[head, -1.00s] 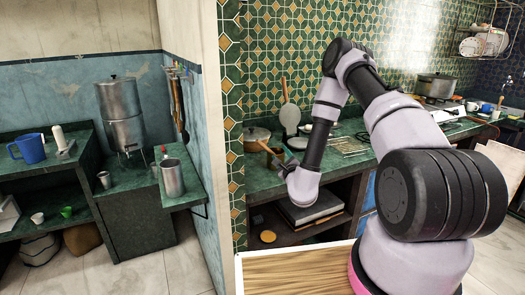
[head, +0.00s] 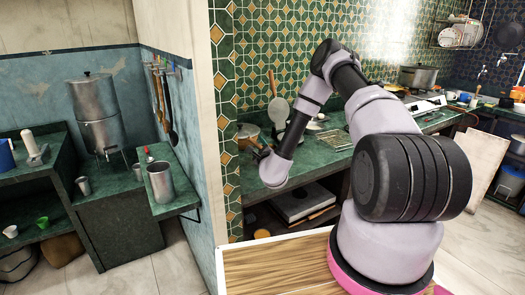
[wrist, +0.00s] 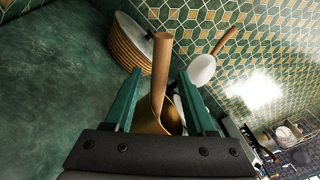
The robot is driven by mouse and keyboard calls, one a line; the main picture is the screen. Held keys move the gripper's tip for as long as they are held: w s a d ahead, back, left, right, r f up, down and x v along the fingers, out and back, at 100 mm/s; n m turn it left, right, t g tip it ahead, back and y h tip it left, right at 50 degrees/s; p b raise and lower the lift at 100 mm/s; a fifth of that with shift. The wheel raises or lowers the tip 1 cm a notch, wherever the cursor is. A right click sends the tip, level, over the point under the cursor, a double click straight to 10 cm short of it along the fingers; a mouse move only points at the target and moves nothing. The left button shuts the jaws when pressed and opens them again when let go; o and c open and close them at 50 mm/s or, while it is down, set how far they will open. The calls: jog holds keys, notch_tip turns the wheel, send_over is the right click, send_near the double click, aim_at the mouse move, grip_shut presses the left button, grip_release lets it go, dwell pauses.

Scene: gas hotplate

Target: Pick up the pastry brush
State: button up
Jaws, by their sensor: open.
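I cannot make out the pastry brush for certain. In the wrist view a wooden handle (wrist: 161,70) stands up between the two teal fingers of my gripper (wrist: 159,76). Its lower end meets a brass-coloured, hollow-looking body (wrist: 172,120), partly hidden by the gripper; I cannot tell whether this is the brush or a pan. The fingers are apart, with a gap on each side of the handle. In the head view my gripper (head: 262,152) is small and dark, over the green counter beside the pot at the tiled wall.
A ribbed round pot (wrist: 128,42) with a lid stands close to the left finger. A pale round utensil with a wooden handle (wrist: 203,69) leans by the tiled wall. A wire rack (head: 335,138) lies on the counter. A partition wall (head: 185,120) stands left of the arm.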

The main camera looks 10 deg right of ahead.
jog(key=w, duration=0.3)
jog(key=shift+w+a, duration=0.15)
jog(key=shift+w, duration=0.15)
grip_shut()
notch_tip(320, 180, up, 10)
dwell(0.6)
